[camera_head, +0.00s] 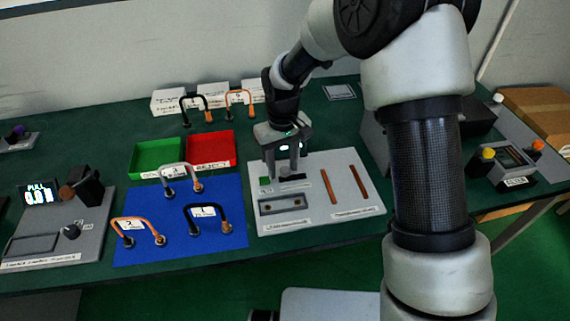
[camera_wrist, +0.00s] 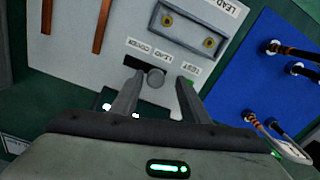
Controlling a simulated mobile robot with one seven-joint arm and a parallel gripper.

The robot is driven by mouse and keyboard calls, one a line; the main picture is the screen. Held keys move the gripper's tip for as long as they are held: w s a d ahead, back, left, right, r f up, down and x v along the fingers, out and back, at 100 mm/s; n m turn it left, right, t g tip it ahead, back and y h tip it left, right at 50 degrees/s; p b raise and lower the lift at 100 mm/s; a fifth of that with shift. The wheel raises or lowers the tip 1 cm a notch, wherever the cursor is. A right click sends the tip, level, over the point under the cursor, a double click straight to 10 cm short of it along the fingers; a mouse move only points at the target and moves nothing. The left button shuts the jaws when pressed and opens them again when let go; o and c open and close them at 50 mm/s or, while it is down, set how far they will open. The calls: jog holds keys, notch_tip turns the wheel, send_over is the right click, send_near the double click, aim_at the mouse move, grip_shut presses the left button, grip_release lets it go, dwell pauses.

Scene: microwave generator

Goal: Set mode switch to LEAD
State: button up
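The mode switch shows in the wrist view as a small round grey knob (camera_wrist: 155,76) beside a dark slot on a pale panel (camera_wrist: 85,65). Labels that seem to read LEAD, COVER and TEST are printed near it. My gripper (camera_wrist: 160,80) is open, with one finger on each side of the knob. I cannot tell whether either finger touches it. In the head view my gripper (camera_head: 282,177) points down over the back left of the panel (camera_head: 330,210), and its fingers hide the knob.
The panel also carries a grey plate with two brass holes (camera_head: 283,204) and two copper bars (camera_head: 326,187). A blue mat (camera_head: 180,245) with several looped leads lies left of it. Green (camera_head: 157,157) and red (camera_head: 211,150) trays stand behind the mat.

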aim_at(284, 170)
notch_tip(284, 170, up, 17)
jog(key=p, duration=0.1)
jog(key=shift+r, duration=0.2)
dwell(0.4)
jog(key=shift+d, duration=0.1)
jog(key=s+d+r+m+t+p, duration=0.4)
jog(key=s+d+r+p, duration=0.1)
jog(key=s+d+r, duration=1)
jog(key=s+d+m+t+p, duration=0.1)
jog(key=s+d+m, duration=0.1)
jog(key=s+d, duration=0.2)
jog(key=s, duration=0.3)
jog(key=shift+d+r+t+p, duration=0.2)
jog(key=shift+r+t+p, duration=0.05)
jog(key=shift+t+p, duration=0.1)
jog(key=shift+a, duration=0.1)
